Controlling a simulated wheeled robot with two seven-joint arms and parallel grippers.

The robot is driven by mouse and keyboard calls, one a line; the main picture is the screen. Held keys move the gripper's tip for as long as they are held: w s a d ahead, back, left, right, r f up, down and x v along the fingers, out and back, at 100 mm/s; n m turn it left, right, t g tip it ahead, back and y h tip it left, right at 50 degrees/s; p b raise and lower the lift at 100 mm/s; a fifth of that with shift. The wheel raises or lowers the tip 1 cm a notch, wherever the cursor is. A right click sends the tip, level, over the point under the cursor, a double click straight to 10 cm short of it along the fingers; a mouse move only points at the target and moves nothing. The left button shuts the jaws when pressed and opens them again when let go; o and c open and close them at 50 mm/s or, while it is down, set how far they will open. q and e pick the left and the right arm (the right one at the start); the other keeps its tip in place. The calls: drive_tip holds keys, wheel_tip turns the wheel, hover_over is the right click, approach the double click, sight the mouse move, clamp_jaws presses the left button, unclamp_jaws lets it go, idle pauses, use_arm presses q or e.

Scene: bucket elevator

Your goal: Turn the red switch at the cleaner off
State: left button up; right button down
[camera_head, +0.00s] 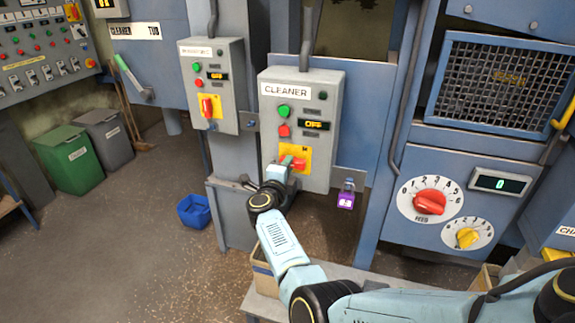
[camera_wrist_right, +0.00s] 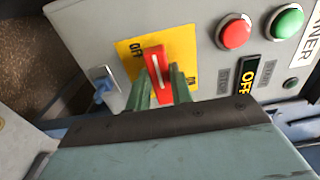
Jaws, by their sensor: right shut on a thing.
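The grey CLEANER box (camera_head: 322,95) is mounted on a column. Its red switch (camera_head: 299,163) sits on a yellow plate (camera_head: 304,151) at the bottom of the box, with its handle lying roughly sideways in the head view. The small display (camera_head: 314,125) reads OFF. My right gripper (camera_head: 290,162) is at the switch, and its arm comes from below. In the right wrist view, the red handle (camera_wrist_right: 157,68) stands between the two green fingers (camera_wrist_right: 160,88), which are closed on it. The yellow plate there (camera_wrist_right: 130,48) has OFF at its left. My left gripper is out of view.
A similar box (camera_head: 222,75) with its own red switch hangs to the left. A purple padlock-like tag (camera_head: 346,196) hangs just right of the CLEANER box. A FEED dial (camera_head: 430,202) is farther right. A blue bin (camera_head: 194,210) stands on the floor.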

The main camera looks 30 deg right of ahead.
idle(0.4)
drive_tip(key=c, duration=1.2)
unclamp_jaws()
drive_tip(key=shift+c, duration=0.2)
drive_tip(key=p+v, duration=0.6)
drive_tip(key=v, duration=0.7)
drive_tip(key=shift+s, duration=0.2)
drive_tip(key=shift+a, duration=0.1)
